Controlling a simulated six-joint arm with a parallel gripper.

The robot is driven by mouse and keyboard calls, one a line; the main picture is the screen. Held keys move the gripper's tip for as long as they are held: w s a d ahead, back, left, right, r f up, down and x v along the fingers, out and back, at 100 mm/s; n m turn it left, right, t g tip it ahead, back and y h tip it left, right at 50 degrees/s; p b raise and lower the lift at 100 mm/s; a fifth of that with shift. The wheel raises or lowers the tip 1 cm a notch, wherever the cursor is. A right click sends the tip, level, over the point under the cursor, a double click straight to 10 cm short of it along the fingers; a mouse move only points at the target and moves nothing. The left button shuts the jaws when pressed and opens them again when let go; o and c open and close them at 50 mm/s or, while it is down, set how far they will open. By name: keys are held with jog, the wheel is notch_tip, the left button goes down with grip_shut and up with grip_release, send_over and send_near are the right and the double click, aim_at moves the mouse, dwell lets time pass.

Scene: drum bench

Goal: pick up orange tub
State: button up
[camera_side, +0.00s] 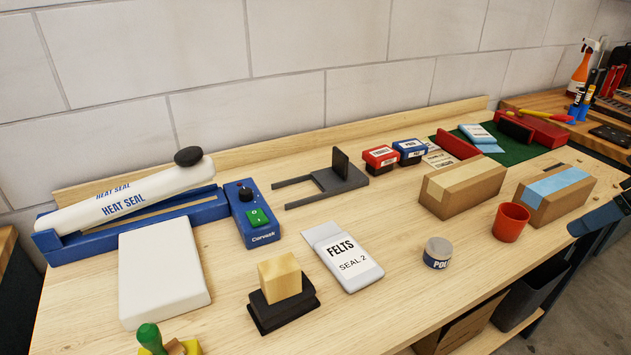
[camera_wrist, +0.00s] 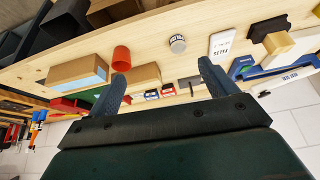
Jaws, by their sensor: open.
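The orange tub (camera_side: 510,221) stands upright on the wooden bench, near its front edge at the right in the side view. It sits just in front of a cardboard box with a blue label. The tub also shows in the wrist view (camera_wrist: 121,58), beyond the tip of the left finger. My gripper (camera_wrist: 162,72) is open and empty in the wrist view, its two fingers wide apart. In the side view only a dark blue part of my arm shows at the right edge, to the right of the tub and apart from it.
The blue-labelled box (camera_side: 555,194) and a second cardboard box (camera_side: 461,186) stand close behind the tub. A small grey round tin (camera_side: 437,252) stands to its left. A FELTS packet (camera_side: 343,256) lies further left. Bare bench lies between the tin and the tub.

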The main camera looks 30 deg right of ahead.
jog(key=m+g, duration=0.5)
jog(key=m, duration=1.3)
send_over(509, 224)
jog(key=w+d, duration=0.2)
jog(key=d, duration=0.1)
notch_tip(509, 224, down, 9)
jog(key=shift+s+d+f, duration=0.2)
jog(key=shift+s, duration=0.05)
jog(key=shift+f, duration=4.3)
jog(key=shift+f, duration=0.1)
jog(key=shift+s+a+f, duration=0.1)
jog(key=shift+f, duration=1.15)
jog(key=shift+a+f, duration=0.1)
jog(key=shift+f, duration=1.15)
